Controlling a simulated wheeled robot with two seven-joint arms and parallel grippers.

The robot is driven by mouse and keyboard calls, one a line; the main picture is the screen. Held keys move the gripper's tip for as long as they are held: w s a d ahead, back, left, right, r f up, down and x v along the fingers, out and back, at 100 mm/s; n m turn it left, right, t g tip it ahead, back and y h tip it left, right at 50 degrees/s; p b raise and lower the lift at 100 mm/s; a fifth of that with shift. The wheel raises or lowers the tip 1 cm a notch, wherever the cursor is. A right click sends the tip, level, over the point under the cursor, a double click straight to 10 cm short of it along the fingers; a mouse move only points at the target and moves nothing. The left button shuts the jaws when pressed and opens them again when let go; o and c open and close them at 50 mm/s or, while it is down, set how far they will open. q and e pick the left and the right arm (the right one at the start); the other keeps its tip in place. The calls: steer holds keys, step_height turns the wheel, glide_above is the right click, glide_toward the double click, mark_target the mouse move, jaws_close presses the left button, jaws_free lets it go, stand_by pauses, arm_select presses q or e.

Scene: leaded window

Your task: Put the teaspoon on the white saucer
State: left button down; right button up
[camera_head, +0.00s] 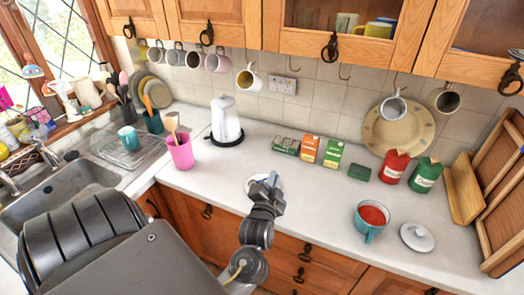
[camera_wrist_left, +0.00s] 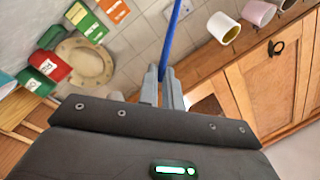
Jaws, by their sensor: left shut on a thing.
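My left gripper (camera_head: 271,184) is over the front part of the white counter, near its middle. It is shut on a thin blue shaft, the teaspoon (camera_wrist_left: 176,30), which runs up and out of the left wrist view between the two grey fingers (camera_wrist_left: 163,82). The spoon's bowl cannot be made out. I cannot tell how high the spoon is above the saucer. My right gripper is not in view.
Mugs hang behind.

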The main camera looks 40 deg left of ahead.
arm_select(q)
steer(key=w+a+f+b, duration=0.5)
steer(key=a+f+b, duration=0.1)
steer(key=a+f, duration=0.2)
steer(key=shift+a, duration=0.7)
steer(key=shift+b, duration=0.3)
steer(key=f+b, duration=0.2)
steer(key=b, duration=0.1)
steer(key=f+b, duration=0.2)
steer(key=shift+w+a, duration=0.1)
steer(key=shift+a, duration=0.25)
steer(key=shift+r, duration=0.1)
steer(key=shift+f, duration=0.45)
steer(key=c, duration=2)
jaws_free()
steer(key=shift+f, duration=0.1)
steer(key=o, duration=0.4)
